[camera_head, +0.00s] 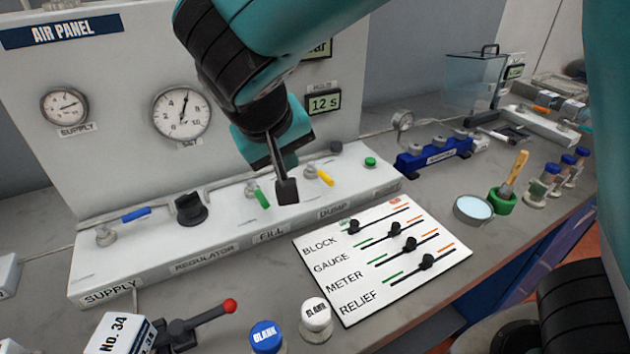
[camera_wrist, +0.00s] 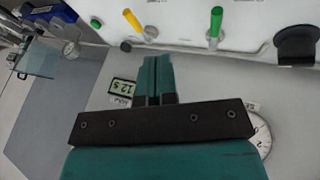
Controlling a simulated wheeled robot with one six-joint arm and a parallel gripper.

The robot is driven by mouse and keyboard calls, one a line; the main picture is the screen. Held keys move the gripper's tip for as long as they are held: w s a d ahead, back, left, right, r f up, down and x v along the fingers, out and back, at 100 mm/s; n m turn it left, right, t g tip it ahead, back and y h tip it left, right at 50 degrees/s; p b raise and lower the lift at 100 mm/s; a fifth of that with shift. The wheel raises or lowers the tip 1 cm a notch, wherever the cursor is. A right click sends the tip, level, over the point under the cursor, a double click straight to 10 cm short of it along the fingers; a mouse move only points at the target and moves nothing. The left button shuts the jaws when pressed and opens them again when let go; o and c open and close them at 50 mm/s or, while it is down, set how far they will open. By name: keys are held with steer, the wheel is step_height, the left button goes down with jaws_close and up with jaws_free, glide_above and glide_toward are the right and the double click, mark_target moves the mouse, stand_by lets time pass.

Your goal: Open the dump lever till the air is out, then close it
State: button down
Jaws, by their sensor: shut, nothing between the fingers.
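The air panel (camera_head: 110,120) stands at the back left with a valve shelf along its foot. The dump lever has a yellow handle (camera_head: 325,177) and sits above the DUMP label (camera_head: 333,212); it also shows in the wrist view (camera_wrist: 133,20). The fill lever has a green handle (camera_head: 262,197), left of the dump lever in the head view. My gripper (camera_head: 287,190) is shut and empty, in front of the panel between the two levers in the picture. I cannot tell its exact distance from the yellow handle. The wrist view shows its closed fingers (camera_wrist: 154,85) apart from both levers.
A black regulator knob (camera_head: 191,209) and blue supply lever (camera_head: 135,215) are farther left. A round gauge (camera_head: 182,114) and a 12 s display (camera_head: 324,103) are on the panel. A white slider board (camera_head: 440,270) lies in front. A blue manifold (camera_head: 435,154) stands right.

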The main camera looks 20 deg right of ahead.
mark_target(321, 173)
steer(key=shift+w+a+f+m+t+h, duration=0.15)
steer(key=shift+w+a+m+t+h, duration=0.15)
steer(key=shift+w+a+m+h, duration=0.25)
steer(key=p+x, duration=0.1)
steer(key=x, duration=0.9)
steer(key=shift+d+f, duration=0.1)
steer(key=shift+f, duration=0.05)
steer(key=shift+d+f+p, duration=0.1)
steer(key=shift+d+p, duration=0.2)
steer(key=shift+d, duration=0.9)
steer(key=shift+w+d+f, duration=0.15)
steer(key=shift+d+f, duration=0.05)
steer(key=shift+d, duration=0.3)
